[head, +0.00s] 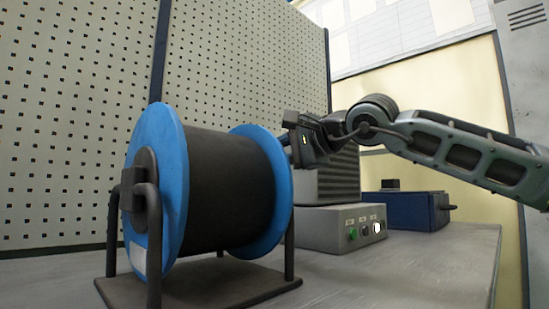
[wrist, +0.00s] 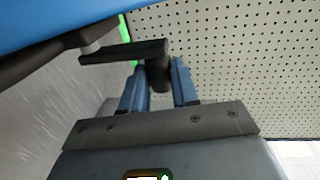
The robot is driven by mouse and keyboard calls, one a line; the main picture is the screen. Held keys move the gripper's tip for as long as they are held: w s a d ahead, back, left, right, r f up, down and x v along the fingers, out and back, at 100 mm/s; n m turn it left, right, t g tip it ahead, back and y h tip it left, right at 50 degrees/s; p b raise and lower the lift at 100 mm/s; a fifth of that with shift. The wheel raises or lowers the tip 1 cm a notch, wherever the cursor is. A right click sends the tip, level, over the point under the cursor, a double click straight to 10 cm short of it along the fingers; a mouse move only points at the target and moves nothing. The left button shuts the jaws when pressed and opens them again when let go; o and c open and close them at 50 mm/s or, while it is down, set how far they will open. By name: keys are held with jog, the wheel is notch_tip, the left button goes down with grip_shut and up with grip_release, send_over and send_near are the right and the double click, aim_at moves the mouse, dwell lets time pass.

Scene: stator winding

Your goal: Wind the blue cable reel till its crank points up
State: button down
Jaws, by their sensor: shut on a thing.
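The blue cable reel (head: 170,200) stands on a dark frame on the bench, with black cable wound between its two blue flanges. In the wrist view a blue flange (wrist: 60,22) fills the upper left. The flat dark crank arm (wrist: 122,53) runs from the hub shaft to a dark round handle (wrist: 159,76). My gripper (wrist: 161,75) is shut on that handle, with a blue finger on either side. In the head view my gripper (head: 290,146) is beside the right flange, near its upper edge. The crank is hidden there, so its exact direction cannot be told.
A grey control box (head: 342,229) with several buttons stands right of the reel, below my wrist. A dark blue box (head: 412,211) is further right. A pegboard wall (head: 75,110) rises behind. The bench's right front (head: 430,270) is clear.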

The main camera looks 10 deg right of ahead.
jog(key=c, duration=0.8)
grip_release()
jog(key=shift+c, duration=0.2)
jog(key=p+v, duration=0.1)
jog(key=v, duration=0.6)
jog(key=shift+s+d, duration=0.2)
jog(key=shift+s, duration=0.15)
